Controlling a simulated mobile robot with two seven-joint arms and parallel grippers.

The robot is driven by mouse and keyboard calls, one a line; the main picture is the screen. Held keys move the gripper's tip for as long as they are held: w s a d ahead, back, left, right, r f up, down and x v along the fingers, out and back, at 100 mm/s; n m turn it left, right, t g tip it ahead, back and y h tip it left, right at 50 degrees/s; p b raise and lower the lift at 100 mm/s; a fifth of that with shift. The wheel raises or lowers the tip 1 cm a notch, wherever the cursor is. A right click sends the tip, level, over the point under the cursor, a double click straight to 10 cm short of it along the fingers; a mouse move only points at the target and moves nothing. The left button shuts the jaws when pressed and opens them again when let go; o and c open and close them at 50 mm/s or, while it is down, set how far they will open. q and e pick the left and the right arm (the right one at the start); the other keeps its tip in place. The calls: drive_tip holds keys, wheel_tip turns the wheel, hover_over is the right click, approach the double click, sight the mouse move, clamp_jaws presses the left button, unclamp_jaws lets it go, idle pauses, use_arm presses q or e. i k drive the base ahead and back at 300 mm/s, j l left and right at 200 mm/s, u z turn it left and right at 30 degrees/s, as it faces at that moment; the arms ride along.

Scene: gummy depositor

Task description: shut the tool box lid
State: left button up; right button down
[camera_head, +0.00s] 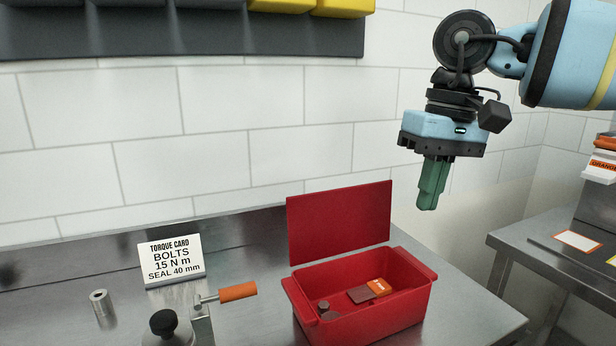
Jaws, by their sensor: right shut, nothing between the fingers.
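The red tool box (385,316) stands on the steel bench, and its lid (340,222) is raised upright along the back edge. Inside the box lie an orange and dark red block and some small dark round parts. My right gripper (427,207), with green fingers pointing down, is shut and empty. In the picture it is above and to the right of the raised lid, apart from it. My left gripper does not show.
A torque card (172,260) stands on the bench left of the box. A metal cylinder (102,309), a black knob (164,323) and an orange-handled lever (237,292) are near the front left. A second steel table (530,249) stands at the right. A dark shelf with bins hangs above.

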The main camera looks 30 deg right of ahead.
sight(325, 225)
drive_tip(key=i, duration=0.85)
